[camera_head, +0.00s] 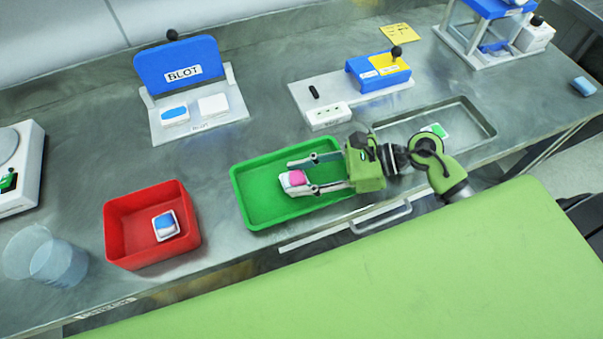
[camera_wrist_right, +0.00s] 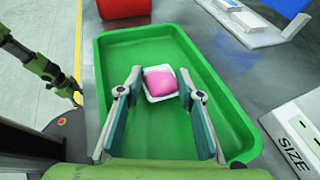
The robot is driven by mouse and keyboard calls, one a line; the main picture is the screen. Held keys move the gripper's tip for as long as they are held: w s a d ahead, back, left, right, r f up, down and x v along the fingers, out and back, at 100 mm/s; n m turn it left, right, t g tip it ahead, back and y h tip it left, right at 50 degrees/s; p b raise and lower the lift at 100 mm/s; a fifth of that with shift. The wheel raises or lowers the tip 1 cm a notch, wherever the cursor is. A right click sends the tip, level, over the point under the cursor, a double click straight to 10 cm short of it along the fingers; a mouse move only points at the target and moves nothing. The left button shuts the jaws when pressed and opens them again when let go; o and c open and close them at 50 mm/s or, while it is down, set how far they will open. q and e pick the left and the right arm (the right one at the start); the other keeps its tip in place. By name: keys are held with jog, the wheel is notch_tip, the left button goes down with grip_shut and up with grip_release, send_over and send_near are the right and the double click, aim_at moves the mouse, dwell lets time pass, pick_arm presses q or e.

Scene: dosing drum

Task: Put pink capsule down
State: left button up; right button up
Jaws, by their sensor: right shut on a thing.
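The pink capsule (camera_head: 297,177), a pink piece on a white base, is over the green tray (camera_head: 262,215) in the head view. My right gripper (camera_head: 294,181) reaches in from the right and is shut on it. In the right wrist view the capsule (camera_wrist_right: 160,82) sits between the two fingertips (camera_wrist_right: 160,86), with the green tray floor (camera_wrist_right: 160,140) beneath it. I cannot tell whether its base touches the tray floor. My left gripper does not show in the head view; part of a green and black arm shows at the left of the wrist view.
A red bin (camera_head: 150,252) holding a blue and white capsule (camera_head: 165,225) stands left of the green tray. A clear beaker (camera_head: 55,262) is farther left. The blue BLOT stand (camera_head: 180,68) and a blue and yellow device (camera_head: 378,72) are behind. A metal tray (camera_head: 470,110) lies right.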

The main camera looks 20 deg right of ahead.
jog(key=shift+f, duration=0.2)
jog(key=shift+f, duration=0.1)
jog(key=shift+f+b, duration=0.15)
jog(key=shift+b, duration=0.15)
jog(key=o, duration=0.9)
jog(key=shift+c, duration=0.2)
